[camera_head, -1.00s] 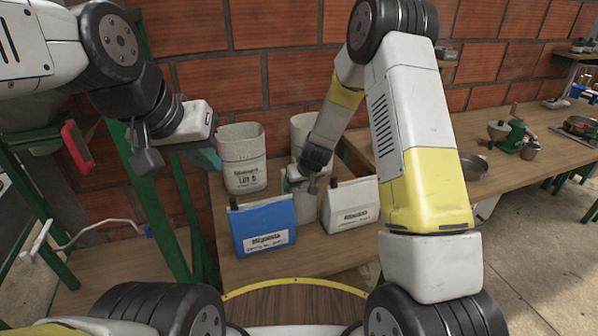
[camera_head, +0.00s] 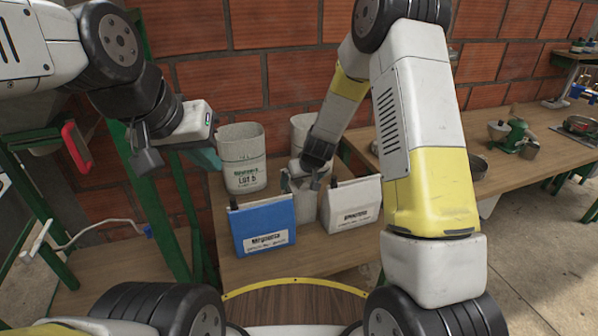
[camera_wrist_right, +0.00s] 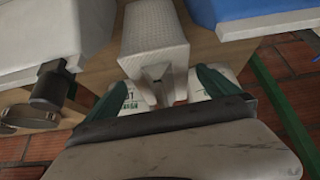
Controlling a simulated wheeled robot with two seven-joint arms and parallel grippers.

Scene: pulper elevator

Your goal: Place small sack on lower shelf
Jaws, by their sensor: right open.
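A small pale sack (camera_head: 304,207) stands on the wooden surface between the blue bag and the white bag. In the right wrist view it is the textured pale block (camera_wrist_right: 155,42) at top centre. My right gripper (camera_head: 301,185) is open over the top of this sack. Its dark green fingers (camera_wrist_right: 168,80) spread to either side of the sack's near end in the wrist view; I cannot tell whether they touch it. My left gripper (camera_head: 205,158) hangs at the left, beside the tall sack, and its jaw opening is unclear.
A tall sack marked Lot 5 (camera_head: 243,170) and another tall sack (camera_head: 303,128) stand behind. The blue bag (camera_head: 262,228) and white bag (camera_head: 352,206) flank the small sack closely. A green frame (camera_head: 165,205) is at the left. A brick wall is behind, and a long workbench (camera_head: 525,140) is at the right.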

